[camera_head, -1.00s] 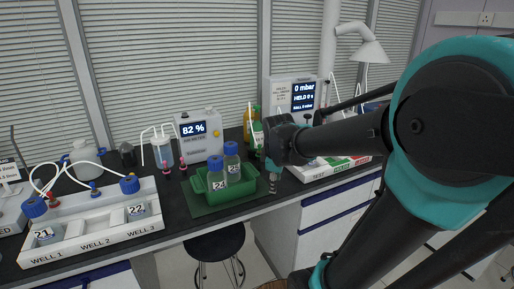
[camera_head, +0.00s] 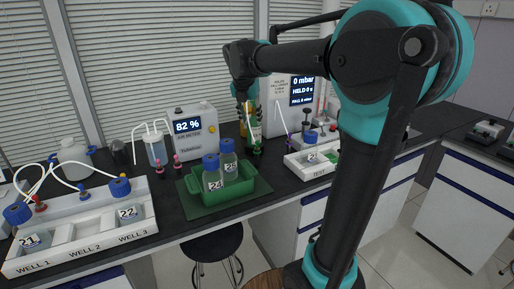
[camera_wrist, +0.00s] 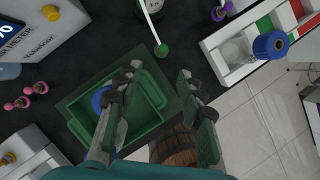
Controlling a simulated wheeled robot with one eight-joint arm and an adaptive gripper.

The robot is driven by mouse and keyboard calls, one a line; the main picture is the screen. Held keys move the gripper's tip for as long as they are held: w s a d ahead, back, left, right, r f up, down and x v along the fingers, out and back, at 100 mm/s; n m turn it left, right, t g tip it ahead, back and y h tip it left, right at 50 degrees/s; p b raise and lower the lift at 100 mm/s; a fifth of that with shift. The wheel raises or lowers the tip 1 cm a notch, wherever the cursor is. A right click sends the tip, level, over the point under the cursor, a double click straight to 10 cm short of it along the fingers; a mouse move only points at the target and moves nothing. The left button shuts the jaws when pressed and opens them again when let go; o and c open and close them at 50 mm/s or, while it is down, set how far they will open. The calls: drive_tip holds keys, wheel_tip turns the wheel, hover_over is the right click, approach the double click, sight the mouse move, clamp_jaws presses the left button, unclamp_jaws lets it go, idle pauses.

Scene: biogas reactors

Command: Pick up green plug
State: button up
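A small round green plug (camera_wrist: 162,50) shows in the wrist view above the green tray, at the end of a white stem or tube. In the head view a small green piece (camera_head: 257,149) below my gripper seems to be the same plug, partly lost among dark items. My gripper (camera_head: 245,108) points down over the back of the bench in the head view. In the wrist view its two fingers (camera_wrist: 158,72) are spread apart with nothing between the tips. The plug lies just beyond the fingertips and is not touched.
A green tray (camera_head: 207,198) with bottles 24 and 25 stands in front of my gripper. A meter reading 82 % (camera_head: 190,131) is left, a pressure display (camera_head: 302,90) right. Pink plugs (camera_head: 177,163) stand by the meter. A white TEST rack (camera_head: 318,170) is at right.

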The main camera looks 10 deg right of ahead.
hover_over(256, 142)
drive_tip(key=s+a, duration=0.1)
wheel_tip(256, 142, down, 8)
drive_tip(key=shift+s+x, duration=0.15)
drive_tip(key=shift+x, duration=1.1)
drive_tip(key=shift+s+x, duration=0.2)
drive_tip(key=shift+x, duration=1.05)
drive_tip(key=shift+d+f, duration=0.1)
drive_tip(key=shift+d, duration=0.05)
clamp_jaws()
